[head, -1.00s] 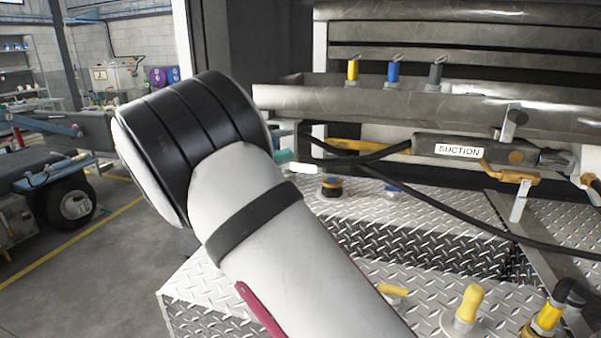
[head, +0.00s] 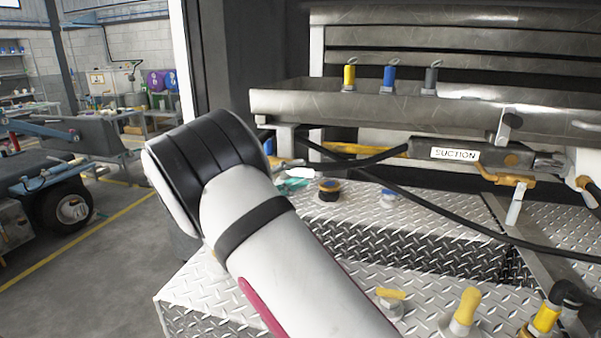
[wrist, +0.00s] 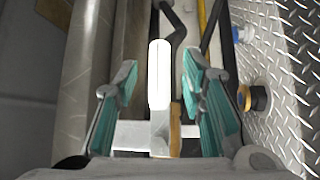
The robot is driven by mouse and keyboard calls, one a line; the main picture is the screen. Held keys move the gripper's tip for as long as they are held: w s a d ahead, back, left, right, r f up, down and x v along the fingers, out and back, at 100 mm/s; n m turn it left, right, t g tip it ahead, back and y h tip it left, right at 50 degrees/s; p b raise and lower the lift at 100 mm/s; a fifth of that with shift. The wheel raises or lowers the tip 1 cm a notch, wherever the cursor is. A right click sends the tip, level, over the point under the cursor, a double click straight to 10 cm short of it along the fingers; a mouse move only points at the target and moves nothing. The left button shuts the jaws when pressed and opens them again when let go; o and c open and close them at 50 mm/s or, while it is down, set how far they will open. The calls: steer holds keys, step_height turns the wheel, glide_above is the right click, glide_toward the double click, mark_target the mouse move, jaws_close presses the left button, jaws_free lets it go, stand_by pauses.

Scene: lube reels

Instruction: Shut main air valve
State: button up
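A white lever-like handle (wrist: 159,75) stands between the two teal-padded fingers of my gripper (wrist: 158,82) in the wrist view. The fingers are open, with a gap on both sides of the handle. A yellow-brown part shows beside the handle's lower end. In the head view, the white handle (head: 304,172) shows below the metal tray, and a teal bit of my gripper (head: 293,184) shows beside it. My arm hides most of the gripper there. No label names the main air valve, so I cannot confirm that this handle belongs to it.
A metal tray (head: 400,107) with yellow, blue and grey fittings runs above. A black hose (head: 430,205) crosses over the diamond-plate deck (head: 400,235). A SUCTION-labelled pipe (head: 455,154) and yellow-handled valves (head: 467,305) are to the right. Open floor (head: 110,270) lies left.

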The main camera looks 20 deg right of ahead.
steer(key=shift+x, duration=0.85)
steer(key=shift+c, duration=0.2)
jaws_close()
